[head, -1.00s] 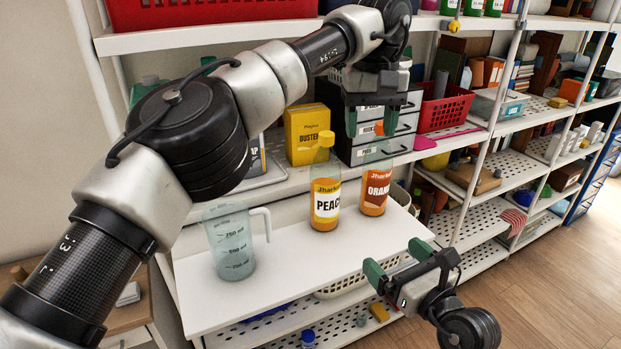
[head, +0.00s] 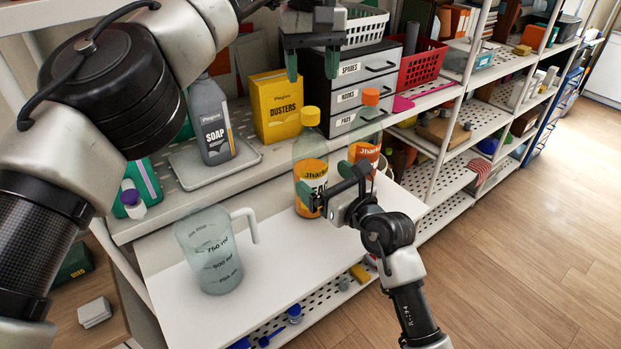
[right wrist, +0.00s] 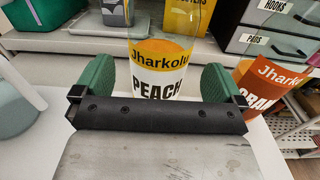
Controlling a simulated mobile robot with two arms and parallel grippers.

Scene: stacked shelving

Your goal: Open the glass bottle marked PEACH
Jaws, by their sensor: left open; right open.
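The PEACH bottle (head: 311,168) is clear glass with an orange-yellow cap (head: 311,116). It stands upright and capped on the white board. My right gripper (head: 326,181) is open at the bottle's lower body and covers part of its label. In the right wrist view the PEACH label (right wrist: 160,70) shows between the open green fingers, with a gap visible at the sides. My left gripper (head: 312,66) is open and empty, fingers pointing down, higher than the cap in the picture. Its exact distance from the cap cannot be told.
The ORANGE bottle (head: 364,150) stands close by on the right and also shows in the right wrist view (right wrist: 270,90). A clear measuring jug (head: 213,257) stands left on the board. Behind are a soap bottle (head: 211,125), a yellow dusters box (head: 275,108) and a drawer unit (head: 335,95).

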